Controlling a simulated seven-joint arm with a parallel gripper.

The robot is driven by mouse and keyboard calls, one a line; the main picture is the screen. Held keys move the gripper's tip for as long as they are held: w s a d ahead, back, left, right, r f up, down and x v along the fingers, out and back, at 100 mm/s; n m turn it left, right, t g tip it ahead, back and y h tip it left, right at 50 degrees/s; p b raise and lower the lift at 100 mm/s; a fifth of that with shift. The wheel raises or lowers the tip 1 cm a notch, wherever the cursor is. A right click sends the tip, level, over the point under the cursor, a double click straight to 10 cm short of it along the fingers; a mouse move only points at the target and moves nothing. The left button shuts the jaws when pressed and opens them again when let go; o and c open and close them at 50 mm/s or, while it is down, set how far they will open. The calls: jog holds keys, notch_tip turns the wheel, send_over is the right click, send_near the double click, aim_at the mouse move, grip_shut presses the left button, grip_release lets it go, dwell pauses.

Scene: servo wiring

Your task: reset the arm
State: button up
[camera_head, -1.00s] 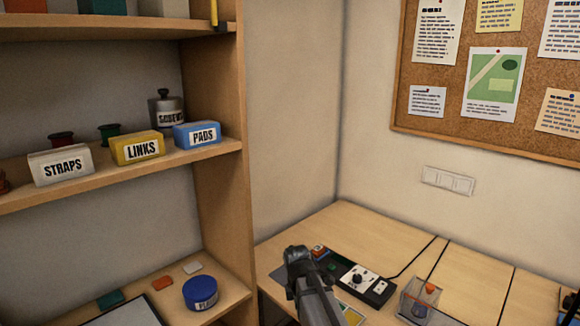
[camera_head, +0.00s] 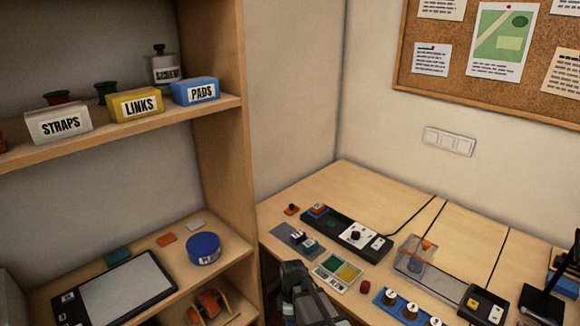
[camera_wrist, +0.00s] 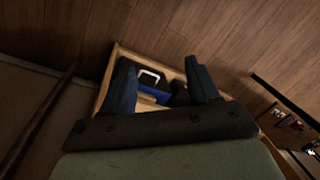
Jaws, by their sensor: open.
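My gripper (camera_wrist: 160,88) is open in the wrist view, its two dark fingers spread apart with nothing between them. Behind the fingers, the wrist view shows a wooden box or drawer-like frame (camera_wrist: 113,75) holding a blue item and a dark item with a white handle. I cannot tell how far below the fingers it is. In the head view, my grey arm shows at the bottom middle, in front of the desk's near edge; the fingertips are not clear there.
A shelf unit (camera_head: 222,120) stands left, with a tablet (camera_head: 118,289) and a blue round tin (camera_head: 203,248).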

jog(key=s+d+f+m+g, duration=0.2)
jog(key=s+d+f+m, duration=0.7)
jog(key=s+f, duration=0.5)
jog(key=s+d+f+m+g, duration=0.1)
jog(key=s+d+f+m, duration=0.1)
jog(key=s, duration=0.4)
jog(key=s+d+f+m+g, duration=0.1)
jog(key=s+d+f+m, duration=0.2)
jog(key=s, duration=0.4)
jog(key=s+d+f+m, duration=0.2)
jog(key=s+m, duration=0.1)
jog(key=s, duration=0.3)
jog(key=shift+s+d+f+g, duration=0.2)
jog(key=shift+d+f+g, duration=0.05)
jog(key=shift+d+g, duration=0.15)
